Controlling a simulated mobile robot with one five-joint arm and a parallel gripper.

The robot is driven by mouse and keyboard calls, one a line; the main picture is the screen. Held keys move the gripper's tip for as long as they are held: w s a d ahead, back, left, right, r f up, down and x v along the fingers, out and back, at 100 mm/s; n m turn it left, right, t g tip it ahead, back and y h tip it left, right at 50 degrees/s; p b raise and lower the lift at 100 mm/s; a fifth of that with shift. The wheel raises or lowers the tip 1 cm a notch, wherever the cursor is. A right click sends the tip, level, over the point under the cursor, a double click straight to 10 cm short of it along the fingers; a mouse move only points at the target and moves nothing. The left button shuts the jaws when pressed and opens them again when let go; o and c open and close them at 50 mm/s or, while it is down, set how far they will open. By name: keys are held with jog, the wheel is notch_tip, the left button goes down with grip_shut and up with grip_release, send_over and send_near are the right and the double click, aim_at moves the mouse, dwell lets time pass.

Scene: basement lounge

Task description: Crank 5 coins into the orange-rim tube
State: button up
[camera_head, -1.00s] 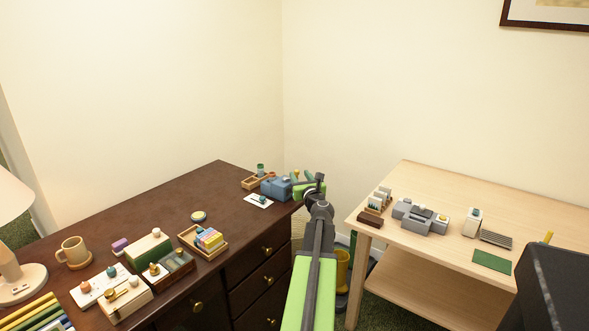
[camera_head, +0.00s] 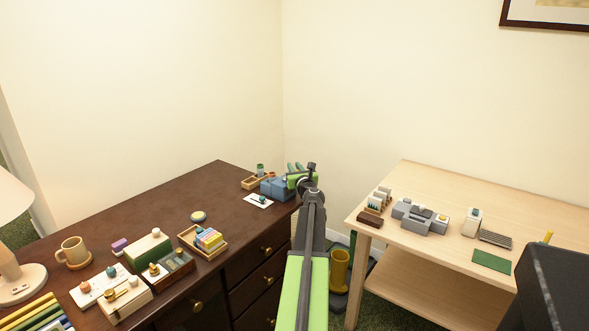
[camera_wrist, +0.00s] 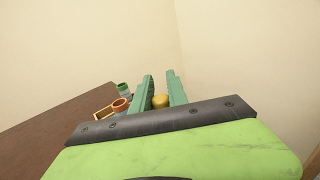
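A blue-grey box-shaped device (camera_head: 274,188) stands at the far right corner of the dark desk. My gripper (camera_head: 296,168) is at its right side and partly hides it. In the wrist view my gripper's two green fingers (camera_wrist: 161,88) stand on either side of a round yellow knob (camera_wrist: 160,101), which fills the gap and looks held. The orange-rim tube (camera_wrist: 121,104) is left of the fingers in the wrist view, with a green-rim tube (camera_wrist: 124,88) just behind it. Coins cannot be made out.
A small wooden tray (camera_head: 252,183) lies beside the device, and a white card (camera_head: 258,201) in front of it. The dark desk (camera_head: 170,195) holds boxes and a mug (camera_head: 74,253) farther left. A light wooden table (camera_head: 430,180) with small devices stands at right, across a gap.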

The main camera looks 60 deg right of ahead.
grip_shut()
jog(key=shift+d+t, duration=0.15)
jog(key=shift+t, duration=0.15)
jog(key=shift+w+n+t+y, duration=0.8)
jog(key=shift+n+y, duration=0.95)
jog(key=shift+y, duration=0.75)
jog(key=shift+w+n+t+y, duration=0.55)
jog(key=shift+n+t+y, duration=0.45)
jog(key=shift+n+y, duration=1.15)
jog(key=shift+w+n+t+y, duration=0.8)
jog(key=shift+n+y, duration=0.6)
jog(key=shift+y, duration=1.45)
jog(key=shift+s, duration=0.1)
jog(key=o, duration=0.8)
grip_release()
